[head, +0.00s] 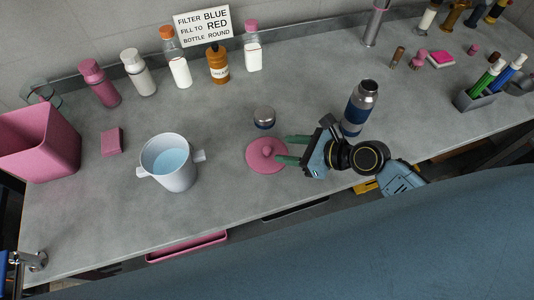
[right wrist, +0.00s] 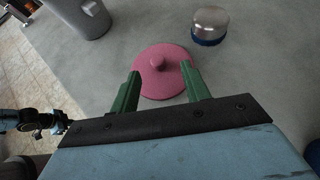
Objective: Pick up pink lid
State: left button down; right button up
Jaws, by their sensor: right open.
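The pink lid (head: 264,158) is a round disc with a small knob, lying flat on the grey counter right of the pot. It also shows in the right wrist view (right wrist: 162,83). My right gripper (head: 288,149) is at the lid's right edge, with its green fingers apart. In the right wrist view, the fingers (right wrist: 157,76) reach over the near part of the lid, one on each side of the knob, with nothing between them gripped. My left gripper does not show clearly in the head view.
A white pot (head: 176,178) of blue liquid stands left of the lid. A silver-and-blue cap (head: 264,120) sits just behind it. A blue steel bottle (head: 357,112) stands behind my right wrist. Several bottles and a sign (head: 203,25) line the back wall.

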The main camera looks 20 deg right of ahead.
aim_at(268, 149)
jog(key=b+x, duration=0.1)
jog(key=x, duration=0.4)
jog(key=shift+a+f, duration=0.3)
jog(key=shift+a, duration=0.05)
grip_shut()
notch_tip(268, 149, up, 10)
jog(key=p, duration=0.3)
jog(key=shift+p, duration=0.35)
